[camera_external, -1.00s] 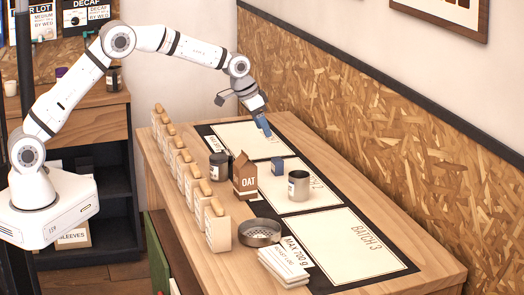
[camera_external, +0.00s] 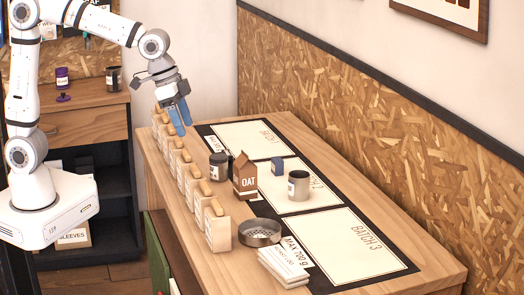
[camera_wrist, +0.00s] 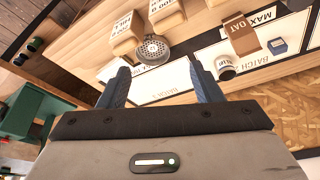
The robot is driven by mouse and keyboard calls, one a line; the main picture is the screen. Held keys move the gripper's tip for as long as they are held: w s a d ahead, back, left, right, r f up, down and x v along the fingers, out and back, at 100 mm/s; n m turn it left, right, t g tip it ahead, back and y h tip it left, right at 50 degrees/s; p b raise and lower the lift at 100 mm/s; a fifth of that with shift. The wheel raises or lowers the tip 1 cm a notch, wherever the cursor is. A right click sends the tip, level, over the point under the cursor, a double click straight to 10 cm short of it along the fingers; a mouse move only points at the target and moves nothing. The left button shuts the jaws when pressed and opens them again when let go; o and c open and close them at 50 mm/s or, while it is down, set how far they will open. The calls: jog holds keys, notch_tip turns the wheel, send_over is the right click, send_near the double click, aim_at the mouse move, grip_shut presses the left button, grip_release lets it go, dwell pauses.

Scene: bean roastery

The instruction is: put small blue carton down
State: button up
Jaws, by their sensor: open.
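The small blue carton (camera_external: 278,166) stands upright on the middle printed panel of the dark mat, behind the grey metal cup. It also shows in the wrist view (camera_wrist: 277,46), at the upper right. My gripper (camera_external: 180,122) is open and empty, raised above the far left end of the table near the row of bags. It is well apart from the carton. In the wrist view my two blue fingers (camera_wrist: 158,85) are spread with nothing between them.
An OAT carton (camera_external: 245,178), a dark jar (camera_external: 219,166) and a metal cup (camera_external: 298,185) stand near the blue carton. Several paper bags (camera_external: 217,227) line the table's left edge. A round strainer (camera_external: 260,232) and cards (camera_external: 284,264) are in front. The BATCH 3 panel (camera_external: 345,250) is clear.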

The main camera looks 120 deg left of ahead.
jog(key=s+d+f+m+h, duration=0.1)
jog(key=s+d+f+m, duration=0.2)
jog(key=s+d, duration=1.4)
jog(key=shift+s+d+f+m, duration=0.2)
jog(key=shift+s+d+m, duration=0.25)
jog(key=shift+s, duration=0.8)
